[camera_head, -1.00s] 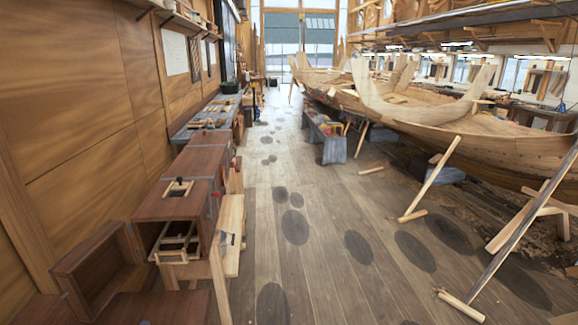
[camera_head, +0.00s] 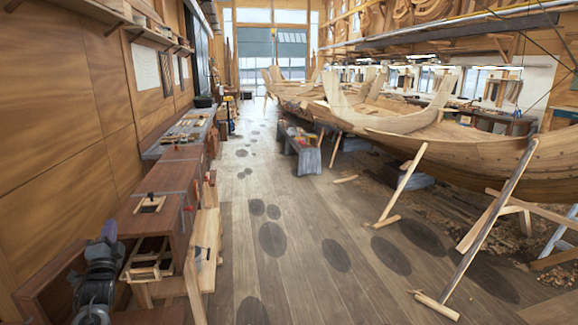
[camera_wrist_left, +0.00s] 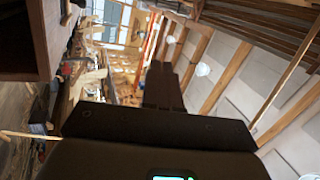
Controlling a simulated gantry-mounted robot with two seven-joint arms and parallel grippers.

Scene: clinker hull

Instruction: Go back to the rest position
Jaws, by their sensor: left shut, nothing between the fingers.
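My left arm rises into the lower left of the head view, in front of the wooden workbench (camera_head: 165,222). Its gripper (camera_head: 109,230) points up and away, beside the bench's near end. In the left wrist view the dark gripper (camera_wrist_left: 162,75) is shut and empty, pointing toward the far windows and roof beams. It appears clear of the bench, though the exact gap is hard to tell. My right gripper is not in view.
The bench row runs along the left wall, with wooden frames (camera_head: 148,262) at its near end. The clinker hull (camera_head: 470,157) stands on the right, propped by slanting timbers (camera_head: 403,182). A low grey bench (camera_head: 300,155) stands mid-floor. The plank floor (camera_head: 290,230) between is open.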

